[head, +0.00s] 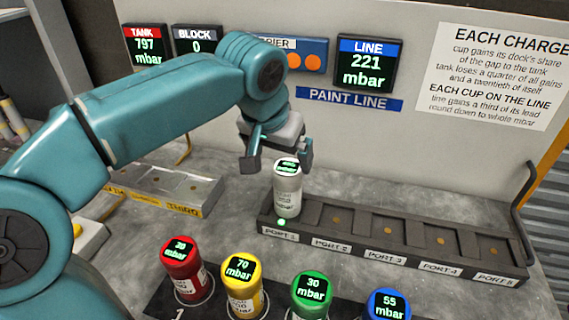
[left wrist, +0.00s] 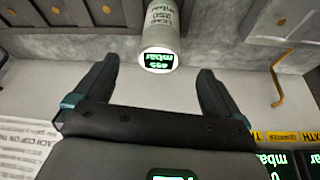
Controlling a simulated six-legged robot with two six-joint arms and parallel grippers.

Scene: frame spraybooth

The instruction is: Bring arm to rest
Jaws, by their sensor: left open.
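My left gripper (head: 277,160) is open and empty, just above and behind a white cup (head: 287,188). The cup stands upright at port 1 of the dark port rack (head: 400,257), with a green light lit in front of it. In the left wrist view the open jaws (left wrist: 158,88) point toward the same white cup (left wrist: 160,25), which stands beyond the fingertips with a gap between. My left arm (head: 160,100) reaches in from the left, bent at the elbow. My right gripper is not in view.
Red (head: 182,268), yellow (head: 241,285), green (head: 312,296) and blue (head: 388,305) cups stand along the front. A grey tray (head: 165,187) lies behind the arm. The wall panel carries a LINE display (head: 366,65) reading 221 mbar. Ports 2 to 5 are empty.

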